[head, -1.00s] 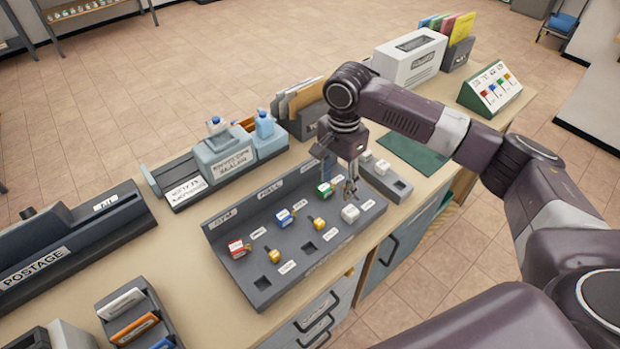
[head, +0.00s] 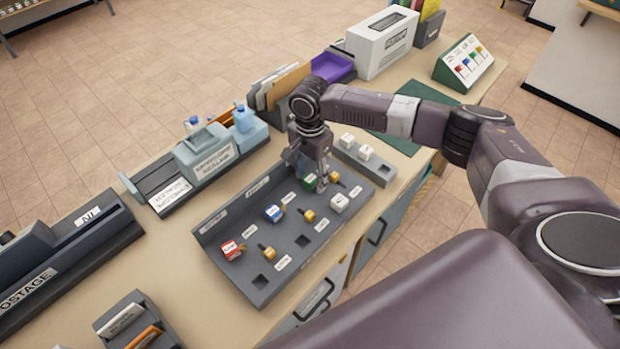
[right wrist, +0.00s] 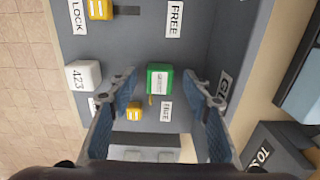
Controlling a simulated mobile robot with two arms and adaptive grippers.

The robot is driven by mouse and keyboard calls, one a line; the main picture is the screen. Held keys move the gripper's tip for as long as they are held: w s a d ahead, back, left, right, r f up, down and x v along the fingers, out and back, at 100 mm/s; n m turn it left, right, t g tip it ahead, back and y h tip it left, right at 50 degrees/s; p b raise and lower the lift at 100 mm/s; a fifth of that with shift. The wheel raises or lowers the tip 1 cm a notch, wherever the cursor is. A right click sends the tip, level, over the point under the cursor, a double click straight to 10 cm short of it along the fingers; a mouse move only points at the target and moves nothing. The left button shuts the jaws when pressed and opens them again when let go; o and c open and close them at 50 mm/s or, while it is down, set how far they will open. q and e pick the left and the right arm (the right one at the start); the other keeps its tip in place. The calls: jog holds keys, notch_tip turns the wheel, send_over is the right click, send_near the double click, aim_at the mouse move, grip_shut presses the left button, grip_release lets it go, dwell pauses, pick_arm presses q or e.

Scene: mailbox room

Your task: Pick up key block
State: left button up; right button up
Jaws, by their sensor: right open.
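The dark grey sorting tray (head: 222,218) on the counter holds coloured blocks and yellow key-shaped pieces. A green block (head: 310,182) sits near its right end, with a yellow piece (head: 335,177) beside it. A white block (head: 340,202) is nearby; a blue block (head: 273,213) and a red block (head: 231,249) are further left. My right gripper (head: 314,177) is over the green block, pointing down. In the right wrist view its open fingers (right wrist: 160,92) frame the green block (right wrist: 160,78) without visible contact. The white block (right wrist: 83,75) reads "423". My left gripper is out of view.
A small grey tray with white blocks (head: 366,153) adjoins on the right. Blue-grey dispensers (head: 207,153) and a folder rack (head: 279,88) stand behind. The postage unit (head: 70,262) is at left.

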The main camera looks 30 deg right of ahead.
jog(key=c, duration=1.1)
